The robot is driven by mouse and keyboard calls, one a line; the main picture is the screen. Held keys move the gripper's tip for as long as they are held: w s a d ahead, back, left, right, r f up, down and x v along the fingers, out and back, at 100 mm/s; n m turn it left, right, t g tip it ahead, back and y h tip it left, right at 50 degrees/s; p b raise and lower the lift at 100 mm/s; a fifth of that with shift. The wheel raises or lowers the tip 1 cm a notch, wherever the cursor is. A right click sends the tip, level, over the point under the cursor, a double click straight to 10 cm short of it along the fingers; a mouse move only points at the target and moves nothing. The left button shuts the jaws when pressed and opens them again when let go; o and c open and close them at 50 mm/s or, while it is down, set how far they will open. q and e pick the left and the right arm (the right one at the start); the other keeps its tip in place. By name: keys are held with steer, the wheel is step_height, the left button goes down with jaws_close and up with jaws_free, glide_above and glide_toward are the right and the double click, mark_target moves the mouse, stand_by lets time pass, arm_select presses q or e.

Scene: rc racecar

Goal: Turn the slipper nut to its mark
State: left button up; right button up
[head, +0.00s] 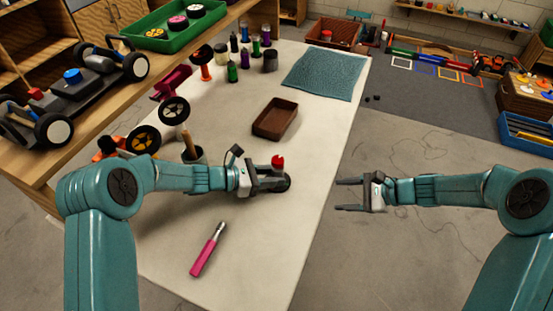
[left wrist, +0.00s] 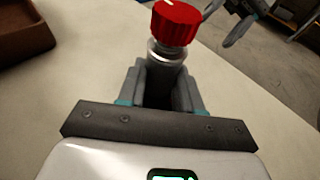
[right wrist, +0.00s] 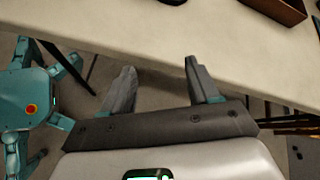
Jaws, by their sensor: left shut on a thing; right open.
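The red ribbed slipper nut (head: 277,161) stands upright at the fingers of my left gripper (head: 272,181), over the pale table. In the left wrist view the nut (left wrist: 175,22) has a small white mark on its top and sits above a silver collar (left wrist: 166,52). The left gripper (left wrist: 160,85) is shut on the slipper unit just below the nut; its lower part is mostly hidden by the fingers. My right gripper (head: 350,195) is open and empty, right of the table's edge, pointing left toward the nut. Its spread fingers show in the right wrist view (right wrist: 160,75).
A pink-handled tool (head: 208,250) lies nearer on the table (head: 180,270). A brown tray (head: 275,118), blue-grey cloth (head: 325,74) and several small bottles (head: 244,58) stand farther back. A cup (head: 193,155) and car parts are at left. The table's front right is clear.

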mark_target(276, 159)
steer(key=a+r+m+y, duration=0.1)
steer(key=a+r+y, duration=0.1)
steer(key=w+a+r+m+t+y, duration=0.1)
steer(key=a+r+m+y, duration=0.1)
steer(key=w+a+r+m+y, duration=0.1)
steer(key=a+r+y, duration=0.1)
steer(key=shift+w+a+r+m+t, duration=0.15)
steer(key=shift+w+a+m+t, duration=0.1)
steer(key=shift+a+m+t, duration=0.1)
steer(key=shift+w+a+r, duration=0.15)
steer(key=shift+a, duration=0.2)
steer(key=x, duration=1.1)
steer(key=shift+a, duration=0.25)
steer(key=shift+c, duration=0.2)
steer(key=c, duration=0.9)
